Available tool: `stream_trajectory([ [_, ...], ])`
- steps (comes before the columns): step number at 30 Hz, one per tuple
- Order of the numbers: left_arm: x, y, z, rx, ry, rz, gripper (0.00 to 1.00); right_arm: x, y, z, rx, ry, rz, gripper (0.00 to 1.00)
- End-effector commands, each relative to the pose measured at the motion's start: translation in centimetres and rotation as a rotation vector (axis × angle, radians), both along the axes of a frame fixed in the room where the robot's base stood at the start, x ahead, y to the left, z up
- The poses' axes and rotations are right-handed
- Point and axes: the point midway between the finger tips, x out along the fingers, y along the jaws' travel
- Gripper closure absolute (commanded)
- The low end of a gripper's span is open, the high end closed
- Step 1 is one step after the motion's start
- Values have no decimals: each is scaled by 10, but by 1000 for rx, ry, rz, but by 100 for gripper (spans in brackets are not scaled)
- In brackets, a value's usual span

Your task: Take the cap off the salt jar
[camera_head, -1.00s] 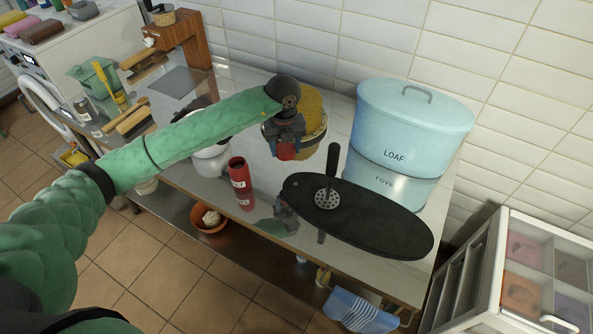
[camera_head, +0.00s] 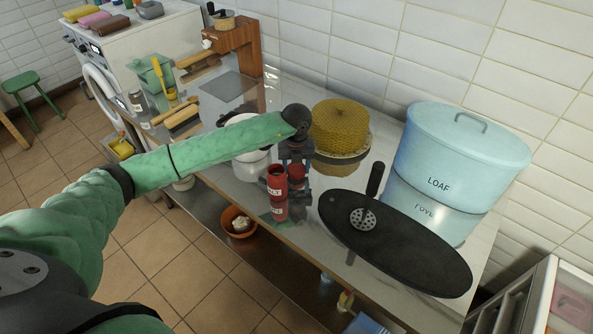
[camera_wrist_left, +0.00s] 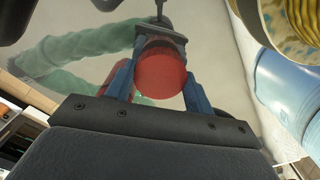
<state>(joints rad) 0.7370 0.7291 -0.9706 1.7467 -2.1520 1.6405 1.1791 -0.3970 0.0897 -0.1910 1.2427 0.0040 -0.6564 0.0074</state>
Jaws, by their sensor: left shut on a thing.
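The red salt jar (camera_head: 276,186) stands upright on the shiny counter in the head view, with a pale label. Its top looks dark and open. My left gripper (camera_head: 296,170) is just right of and behind the jar, pointing down. It is shut on a red round cap (camera_head: 297,176), low over the counter, beside the jar rather than on it. In the left wrist view the cap (camera_wrist_left: 160,72) sits between the two blue fingers of the gripper (camera_wrist_left: 159,88). I cannot tell whether the cap touches the counter. My right gripper is not in view.
A yellow woven-looking round thing (camera_head: 340,124) stands behind the gripper, and a white pot (camera_head: 252,166) behind my forearm. A black board (camera_head: 420,262) with a slotted utensil (camera_head: 364,216) and a blue loaf bin (camera_head: 455,150) fill the right. The counter's front edge is close to the jar.

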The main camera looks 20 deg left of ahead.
Motion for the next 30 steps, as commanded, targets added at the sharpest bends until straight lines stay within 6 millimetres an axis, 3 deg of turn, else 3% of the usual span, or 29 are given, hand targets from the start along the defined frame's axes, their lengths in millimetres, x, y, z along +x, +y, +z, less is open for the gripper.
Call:
stream_trajectory([
  [3,1,0,-10,0,-1,1,75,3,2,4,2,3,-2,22],
  [18,0,0,-14,0,-1,0,75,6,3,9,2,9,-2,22],
  [19,0,0,-13,0,-1,0,42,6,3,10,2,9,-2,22],
  [21,0,0,-13,0,-1,0,28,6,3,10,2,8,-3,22],
  [30,0,0,-13,0,-1,0,26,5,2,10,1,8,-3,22],
])
